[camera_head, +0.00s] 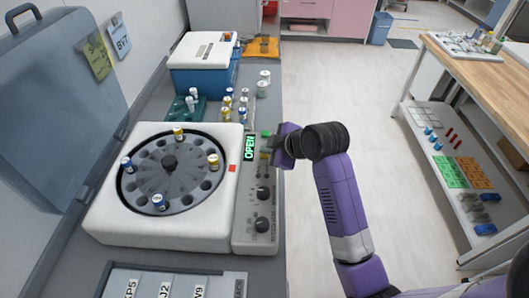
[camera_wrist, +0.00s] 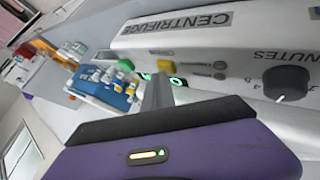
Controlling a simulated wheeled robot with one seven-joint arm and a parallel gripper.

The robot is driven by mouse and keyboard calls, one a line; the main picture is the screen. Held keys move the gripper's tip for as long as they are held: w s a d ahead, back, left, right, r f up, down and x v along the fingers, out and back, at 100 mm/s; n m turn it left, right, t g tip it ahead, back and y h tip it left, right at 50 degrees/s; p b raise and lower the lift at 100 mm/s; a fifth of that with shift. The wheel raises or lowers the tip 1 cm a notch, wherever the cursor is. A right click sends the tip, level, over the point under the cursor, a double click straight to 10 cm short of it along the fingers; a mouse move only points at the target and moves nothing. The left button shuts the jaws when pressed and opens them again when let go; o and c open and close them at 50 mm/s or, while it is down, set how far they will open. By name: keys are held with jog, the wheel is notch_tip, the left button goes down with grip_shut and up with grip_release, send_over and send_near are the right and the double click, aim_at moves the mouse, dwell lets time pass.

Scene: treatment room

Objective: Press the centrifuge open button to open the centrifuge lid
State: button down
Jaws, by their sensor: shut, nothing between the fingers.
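The white centrifuge (camera_head: 215,225) stands on the counter at left, with its round rotor and several capped tubes exposed. Its blue-grey lid (camera_head: 50,100) is raised at the left. The control panel (camera_head: 255,215) on its right side has a green display (camera_head: 249,147) reading OPEN. A green button (camera_head: 266,133) is at the panel's far end; it also shows in the wrist view (camera_wrist: 126,65). My gripper (camera_head: 272,146) is shut and empty beside the panel's far end, close to the green button. The wrist view shows the fingers (camera_wrist: 157,92) near the display; contact cannot be told.
A blue and white box (camera_head: 202,80), a tube rack and several vials stand behind the centrifuge. A labelled tray (camera_head: 150,283) is at the front. A wooden-topped table (camera_head: 490,85) stands at right, with open floor between.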

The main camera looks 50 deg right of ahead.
aim_at(267, 156)
jog(key=shift+r+p, duration=0.8)
jog(key=shift+r, duration=0.1)
notch_tip(267, 156, up, 2)
jog(key=shift+r+p, duration=0.25)
jog(key=shift+p, duration=0.9)
jog(key=shift+r, duration=1.25)
